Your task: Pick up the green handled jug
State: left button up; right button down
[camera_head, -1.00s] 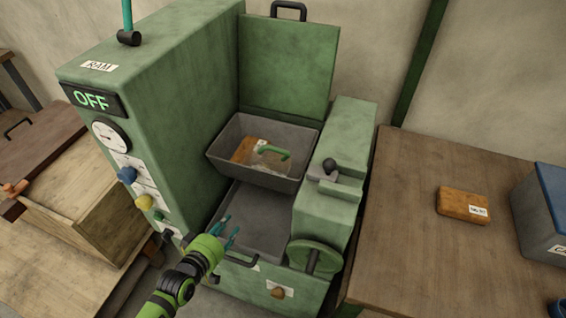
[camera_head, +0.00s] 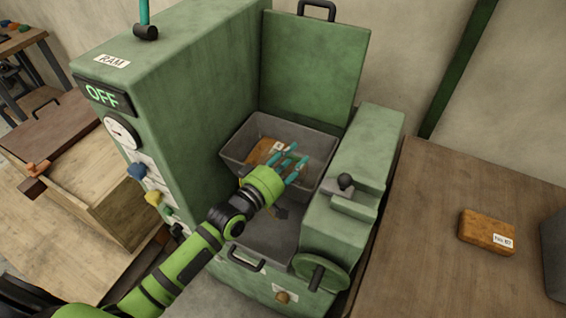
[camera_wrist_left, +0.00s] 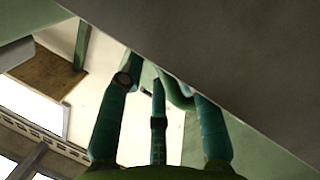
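The green handled jug is inside the grey hopper (camera_head: 236,160) of the green press and is mostly hidden behind my left gripper in the head view. In the left wrist view, a curved green piece (camera_wrist_left: 178,92), which looks like the jug's handle, shows between the teal fingers. My left gripper (camera_head: 296,154) reaches over the hopper from the front left. Its fingers are spread apart around or beside the handle; contact cannot be told. My right gripper is not in view.
An orange-brown block (camera_head: 264,151) lies in the hopper. The press's raised lid (camera_head: 315,65) stands behind it, with a tall green housing (camera_head: 190,90) at left. A labelled brown block (camera_head: 487,231) lies on the wooden table (camera_head: 450,200) at right.

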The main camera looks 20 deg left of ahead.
pick_arm(q)
jog(key=shift+w+d+f, duration=0.15)
jog(key=shift+w+d, duration=0.2)
jog(key=shift+w, duration=0.25)
jog(key=shift+s+a, duration=0.1)
jog(key=shift+c, duration=0.4)
grip_shut()
